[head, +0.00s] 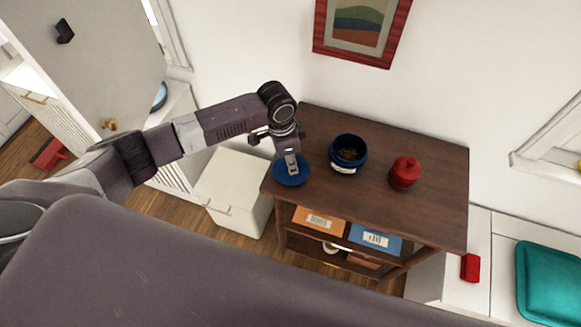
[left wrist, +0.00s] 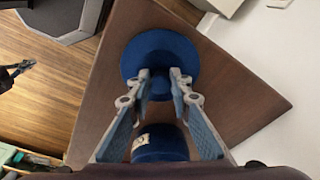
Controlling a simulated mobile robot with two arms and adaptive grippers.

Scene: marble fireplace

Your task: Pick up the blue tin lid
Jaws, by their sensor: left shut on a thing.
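The blue tin lid (head: 290,178) is a round blue disc at the left end of the dark wooden cabinet top. My left gripper (head: 292,165) comes down over it and is shut on it near its middle. A dark claw-like shape (left wrist: 17,68) at the left wrist view's edge may be my right gripper.
A red lidded jar (head: 404,173) stands right of the tin on the cabinet top (head: 430,205). Orange and blue labelled boxes sit on the shelf below. A white bin (head: 235,185) stands left of the cabinet. A framed picture (head: 360,25) hangs on the wall behind.

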